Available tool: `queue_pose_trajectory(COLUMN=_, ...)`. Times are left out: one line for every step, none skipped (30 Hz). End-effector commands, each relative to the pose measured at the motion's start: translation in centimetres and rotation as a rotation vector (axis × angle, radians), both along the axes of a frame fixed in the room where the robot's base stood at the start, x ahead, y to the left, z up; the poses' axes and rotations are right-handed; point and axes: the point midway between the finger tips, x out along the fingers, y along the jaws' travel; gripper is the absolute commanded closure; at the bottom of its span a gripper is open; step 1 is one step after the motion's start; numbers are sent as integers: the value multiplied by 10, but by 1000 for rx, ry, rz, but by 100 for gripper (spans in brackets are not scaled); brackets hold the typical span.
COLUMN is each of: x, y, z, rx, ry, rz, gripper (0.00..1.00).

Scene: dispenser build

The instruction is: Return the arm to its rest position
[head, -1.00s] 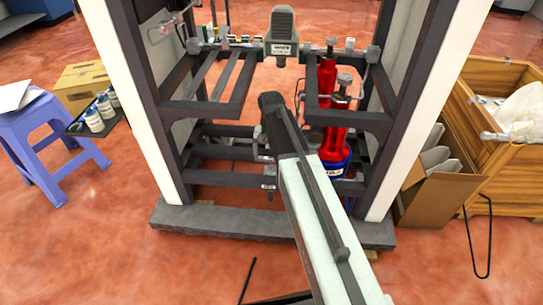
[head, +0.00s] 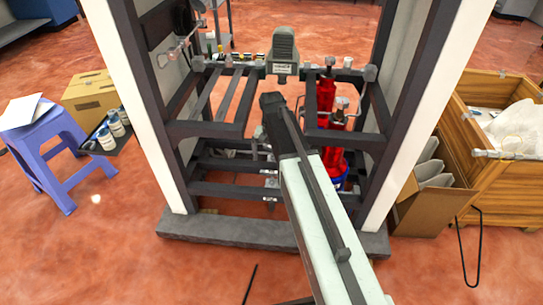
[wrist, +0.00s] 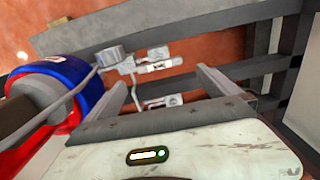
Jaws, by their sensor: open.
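My arm reaches up from the bottom right in the head view, its dark upper end in front of the dispenser frame (head: 225,129). My gripper cannot be made out there. In the wrist view my gripper (wrist: 162,78) shows two grey fingers set wide apart, with nothing held between them. Beyond the fingers are small metal fittings (wrist: 160,66) and dark frame bars. A red cylinder with a blue band (wrist: 80,85) is close on the left in that view. In the head view the red cylinder (head: 326,98) stands inside the frame, right of my arm.
A grey device (head: 283,52) sits at the top middle of the frame. A purple stool (head: 50,150) and a cardboard box (head: 90,97) are on the left. A wooden crate (head: 508,190) and an open carton (head: 428,215) are on the right. Floor in front is mostly clear.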

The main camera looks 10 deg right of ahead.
Motion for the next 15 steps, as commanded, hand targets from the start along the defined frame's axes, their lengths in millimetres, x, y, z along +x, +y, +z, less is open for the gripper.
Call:
queue_pose_trajectory(x=0, y=0, z=1, rx=0, ry=0, rz=0, gripper=0)
queue_pose_trajectory(x=0, y=0, z=0, rx=0, ry=0, rz=0, gripper=0)
queue_pose_trajectory(x=0, y=0, z=-1, rx=0, ry=0, rz=0, gripper=0)
queue_pose_trajectory(x=0, y=0, z=-1, rx=0, ry=0, rz=0, gripper=0)
queue_pose_trajectory(x=0, y=0, z=-1, rx=0, ry=0, rz=0, gripper=0)
queue_pose_trajectory(x=0, y=0, z=-1, rx=0, ry=0, rz=0, gripper=0)
queue_pose_trajectory(x=0, y=0, z=-1, rx=0, ry=0, rz=0, gripper=0)
queue_pose_trajectory(x=0, y=0, z=-1, rx=0, ry=0, rz=0, gripper=0)
queue_pose_trajectory(x=0, y=-1, z=5, rx=0, ry=0, rz=-2, gripper=0)
queue_pose_trajectory(x=-5, y=-3, z=9, rx=0, ry=0, rz=-4, gripper=0)
queue_pose_trajectory(x=-13, y=-4, z=11, rx=0, ry=0, rz=-5, gripper=0)
queue_pose_trajectory(x=-25, y=-4, z=14, rx=0, ry=0, rz=-5, gripper=0)
queue_pose_trajectory(x=-35, y=-5, z=16, rx=0, ry=0, rz=-3, gripper=0)
queue_pose_trajectory(x=-45, y=-6, z=18, rx=-1, ry=0, rz=5, gripper=0)
queue_pose_trajectory(x=-60, y=-7, z=20, rx=-1, ry=0, rz=19, gripper=0)
